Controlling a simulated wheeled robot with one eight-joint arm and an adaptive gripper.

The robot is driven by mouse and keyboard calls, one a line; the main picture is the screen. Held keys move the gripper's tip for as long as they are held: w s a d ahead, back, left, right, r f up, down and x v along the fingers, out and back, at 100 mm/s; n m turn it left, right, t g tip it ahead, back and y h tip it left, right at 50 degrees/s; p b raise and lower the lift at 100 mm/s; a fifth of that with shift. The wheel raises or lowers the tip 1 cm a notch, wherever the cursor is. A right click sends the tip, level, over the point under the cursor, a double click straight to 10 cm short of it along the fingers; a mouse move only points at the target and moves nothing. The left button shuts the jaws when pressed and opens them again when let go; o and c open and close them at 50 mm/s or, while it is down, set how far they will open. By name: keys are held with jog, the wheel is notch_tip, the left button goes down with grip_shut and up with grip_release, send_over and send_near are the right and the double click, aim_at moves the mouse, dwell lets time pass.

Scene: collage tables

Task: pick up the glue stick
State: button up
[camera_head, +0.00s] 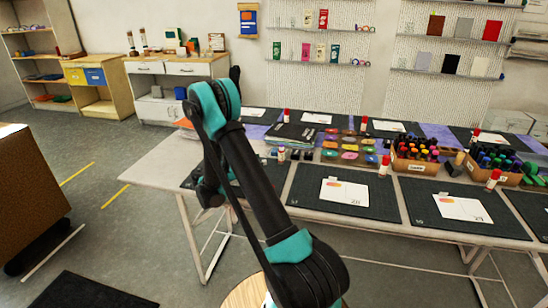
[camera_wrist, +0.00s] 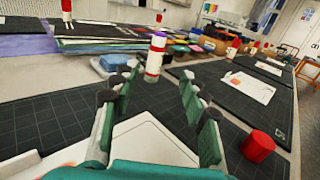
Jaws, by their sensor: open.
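In the wrist view a glue stick (camera_wrist: 155,57), white with red and purple bands, stands upright beyond my fingertips, roughly centred between them. A white stick with a band, probably the same one, shows in the head view (camera_head: 281,154), right of my arm. My gripper (camera_wrist: 152,90) is open and empty above a dark cutting mat (camera_wrist: 45,125) with white paper on it. A red cap-like cylinder (camera_wrist: 257,145) stands on the mat at the right, outside my fingers. In the head view my arm hides most of the gripper.
A tray of coloured pieces (camera_head: 350,153) and boxes of markers (camera_head: 415,167) fill the middle. A blue-and-white block (camera_wrist: 110,65) lies left of the glue stick.

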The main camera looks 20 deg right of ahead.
aim_at(280, 153)
jog(key=x, duration=1.1)
jog(key=shift+w+d, duration=0.2)
jog(key=shift+d, duration=0.15)
jog(key=shift+w+f+x, duration=0.1)
jog(key=shift+f+x, duration=0.1)
jog(key=shift+x, duration=1.15)
jog(key=shift+w+f+x, duration=0.15)
jog(key=shift+f+x, duration=0.05)
jog(key=shift+x, duration=1.15)
jog(key=shift+a, duration=0.1)
grip_shut()
